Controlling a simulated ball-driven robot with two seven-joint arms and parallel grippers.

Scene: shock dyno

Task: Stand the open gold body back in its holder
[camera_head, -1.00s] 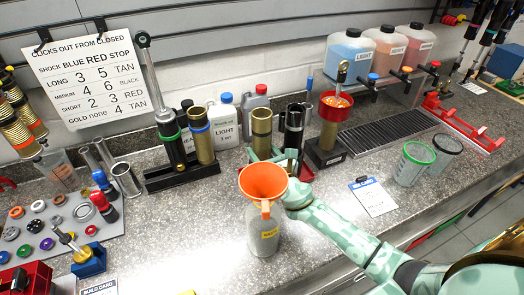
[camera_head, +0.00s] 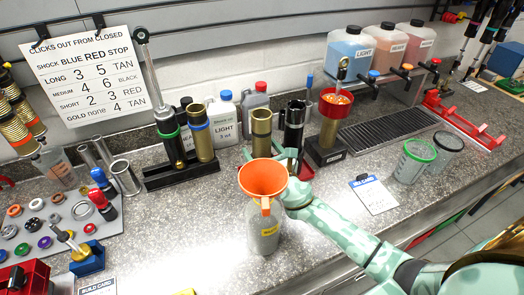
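A gold body (camera_head: 261,128), an upright open-topped cylinder, stands behind the orange funnel (camera_head: 263,178), which hides its foot. A black cylinder (camera_head: 294,128) stands just right of the first gold body. My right gripper (camera_head: 287,157) reaches in behind the funnel, close to the lower part of the first gold body. The funnel hides much of the fingers, so their grip is unclear. My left gripper is not in view.
The funnel sits in a grey bottle (camera_head: 263,232) right before my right wrist. A red cup on a black stand (camera_head: 325,151) is close on the right. Bottles of oil (camera_head: 222,122) stand behind.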

